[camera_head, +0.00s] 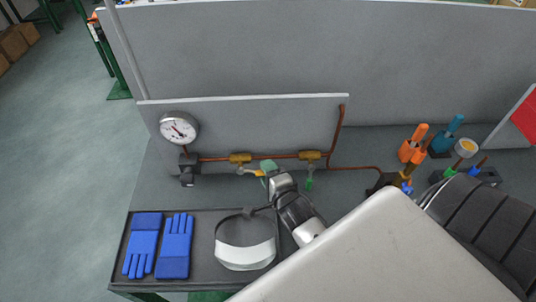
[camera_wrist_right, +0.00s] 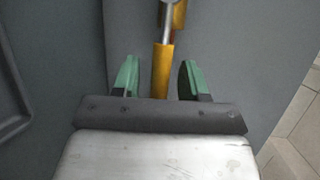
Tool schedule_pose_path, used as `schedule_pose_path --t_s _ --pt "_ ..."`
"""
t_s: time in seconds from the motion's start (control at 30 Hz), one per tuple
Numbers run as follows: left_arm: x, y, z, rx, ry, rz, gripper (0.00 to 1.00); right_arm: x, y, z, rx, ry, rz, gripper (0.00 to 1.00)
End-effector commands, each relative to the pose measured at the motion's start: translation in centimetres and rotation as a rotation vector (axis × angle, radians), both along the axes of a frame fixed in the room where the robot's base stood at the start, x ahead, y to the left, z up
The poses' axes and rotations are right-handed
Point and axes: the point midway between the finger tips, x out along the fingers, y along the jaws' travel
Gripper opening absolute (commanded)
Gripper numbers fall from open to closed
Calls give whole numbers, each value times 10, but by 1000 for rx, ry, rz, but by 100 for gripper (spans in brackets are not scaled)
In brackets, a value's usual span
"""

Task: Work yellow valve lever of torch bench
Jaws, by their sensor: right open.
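The yellow valve lever (camera_head: 252,172) is on the left brass valve (camera_head: 240,158) of the copper pipe, on the grey panel of the torch bench. In the right wrist view the yellow lever (camera_wrist_right: 161,72) lies between the two green fingertips of my right gripper (camera_wrist_right: 159,78), with a gap on each side. My right gripper (camera_head: 267,168) is open in the head view, at the right end of the lever, and hides part of it. A second brass valve (camera_head: 310,155) with a green lever (camera_head: 310,184) is to the right. My left gripper is not in view.
A pressure gauge (camera_head: 179,128) is left of the valves. Blue gloves (camera_head: 158,247) and a face visor (camera_head: 245,245) lie on the dark tray (camera_head: 203,220) in front. Torches with orange (camera_head: 412,148) and teal (camera_head: 446,137) handles stand at the right. The panel (camera_head: 250,115) is close behind the pipe.

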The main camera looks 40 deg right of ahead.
Motion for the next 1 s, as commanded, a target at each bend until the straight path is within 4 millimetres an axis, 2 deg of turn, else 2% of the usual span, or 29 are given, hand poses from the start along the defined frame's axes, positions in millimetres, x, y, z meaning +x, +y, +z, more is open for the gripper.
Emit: schedule_pose_path --t_s 0.23,0.53,0.77,1.0 --pt "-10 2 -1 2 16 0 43 1 0 0 0 0 0 44" --pt "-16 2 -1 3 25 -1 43 1 0 0 -1 0 0 0" --pt "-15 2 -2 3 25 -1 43 1 0 -1 3 -2 0 0" --pt "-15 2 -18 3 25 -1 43 1 1 -16 116 -70 2 0"
